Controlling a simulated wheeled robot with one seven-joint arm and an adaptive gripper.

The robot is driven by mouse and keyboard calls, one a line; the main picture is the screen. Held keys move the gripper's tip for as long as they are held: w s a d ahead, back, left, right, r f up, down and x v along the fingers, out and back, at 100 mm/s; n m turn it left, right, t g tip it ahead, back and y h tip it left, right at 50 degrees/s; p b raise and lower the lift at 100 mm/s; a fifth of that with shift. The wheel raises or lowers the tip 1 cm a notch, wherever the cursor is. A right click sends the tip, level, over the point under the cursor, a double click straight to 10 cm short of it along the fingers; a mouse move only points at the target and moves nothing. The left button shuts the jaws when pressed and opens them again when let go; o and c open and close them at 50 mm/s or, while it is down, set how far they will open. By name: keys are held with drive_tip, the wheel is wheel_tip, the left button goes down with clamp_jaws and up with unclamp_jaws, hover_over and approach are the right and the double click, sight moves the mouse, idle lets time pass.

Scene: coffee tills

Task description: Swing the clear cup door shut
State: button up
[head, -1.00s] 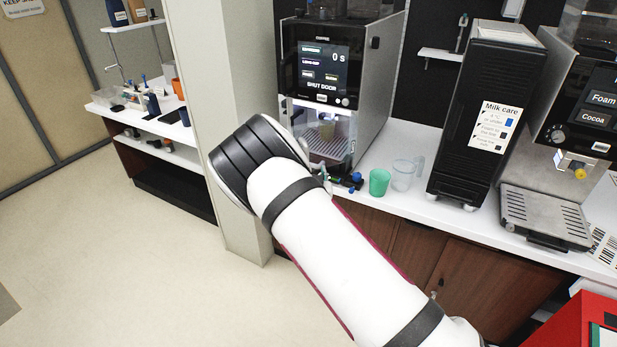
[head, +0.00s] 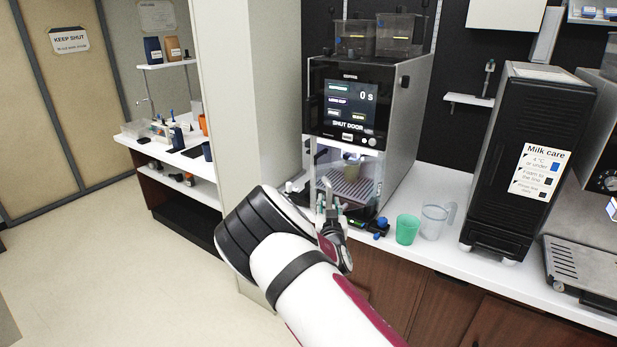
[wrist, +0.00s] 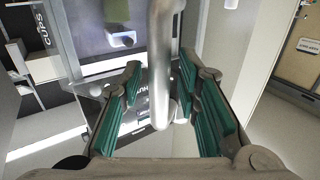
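The coffee machine (head: 395,125) stands on the counter, its screen reading "SHUT DOOR". Its clear cup door (head: 322,165) shows at the front of the lit cup bay; the exact door angle is hard to tell. A cup (head: 352,166) stands inside the bay. My gripper (head: 332,203) is in front of the bay at door height. In the wrist view its green-padded fingers (wrist: 160,88) are apart, with a thick metal bar (wrist: 160,50), seemingly the door handle, running between them. I cannot tell whether the pads touch it.
A green cup (head: 407,229) and a clear jug (head: 433,222) stand on the counter right of the machine. Small dark and blue items (head: 381,224) lie near its front. A black milk unit (head: 520,150) stands further right. A pale pillar (head: 250,110) is close on the left.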

sight(316, 196)
drive_tip(key=shift+s+r, duration=0.15)
clamp_jaws()
drive_tip(key=shift+a, duration=0.1)
drive_tip(key=shift+w+a+r+b, duration=0.1)
drive_tip(key=shift+w+a+b, duration=0.85)
drive_tip(key=shift+w, duration=0.25)
drive_tip(key=shift+w+a+b, duration=0.95)
drive_tip(key=shift+w, duration=0.25)
drive_tip(key=w+a+b, duration=0.2)
drive_tip(key=w+b, duration=0.3)
drive_tip(key=shift+w+a, duration=0.3)
